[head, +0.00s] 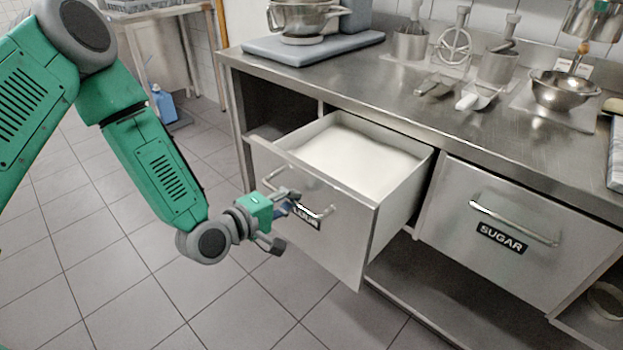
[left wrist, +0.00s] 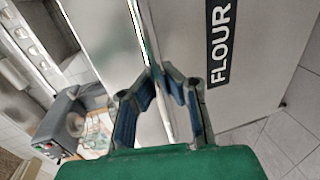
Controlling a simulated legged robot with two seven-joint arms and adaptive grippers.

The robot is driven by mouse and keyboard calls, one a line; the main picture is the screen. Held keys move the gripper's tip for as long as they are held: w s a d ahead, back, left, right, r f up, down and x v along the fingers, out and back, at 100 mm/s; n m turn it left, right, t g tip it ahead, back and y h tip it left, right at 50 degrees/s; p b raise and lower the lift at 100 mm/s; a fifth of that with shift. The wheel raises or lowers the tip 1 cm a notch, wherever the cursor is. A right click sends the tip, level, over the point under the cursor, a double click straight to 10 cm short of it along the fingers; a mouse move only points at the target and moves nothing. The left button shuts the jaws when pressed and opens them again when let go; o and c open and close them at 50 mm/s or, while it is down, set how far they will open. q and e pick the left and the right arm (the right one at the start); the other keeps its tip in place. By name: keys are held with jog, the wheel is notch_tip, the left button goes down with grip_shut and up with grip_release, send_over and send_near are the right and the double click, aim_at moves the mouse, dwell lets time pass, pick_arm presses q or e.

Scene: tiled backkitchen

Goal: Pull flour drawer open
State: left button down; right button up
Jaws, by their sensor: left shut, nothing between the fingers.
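The flour drawer (head: 347,232) stands pulled well out of the steel counter, with white flour (head: 355,150) showing inside. Its metal bar handle (head: 322,213) runs across the front, beside a label that is partly covered in the head view. The FLOUR label (left wrist: 219,45) reads clearly in the left wrist view. My left gripper (head: 288,198) is at the drawer's handle, with its fingers shut. In the left wrist view its fingertips (left wrist: 166,75) come together by the handle bar. Whether they touch the bar I cannot tell. My right gripper is not in view.
The closed sugar drawer (head: 515,235) is to the right, with its own bar handle. The countertop (head: 400,100) above holds a mixer bowl (head: 300,18), scoops and a metal bowl (head: 560,92). Tiled floor (head: 110,255) is clear in front and at left.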

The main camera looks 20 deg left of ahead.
pick_arm(q)
jog(key=v, duration=0.2)
jog(key=f+v, duration=0.1)
jog(key=v, duration=0.1)
jog(key=shift+s+a+r+p, duration=0.1)
jog(key=shift+s+a+p, duration=0.1)
jog(key=shift+s+p, duration=0.1)
jog(key=c, duration=1.8)
grip_release()
jog(key=shift+o, duration=1.2)
jog(key=shift+a, duration=0.15)
jog(key=v, duration=1.2)
jog(key=shift+f, duration=0.25)
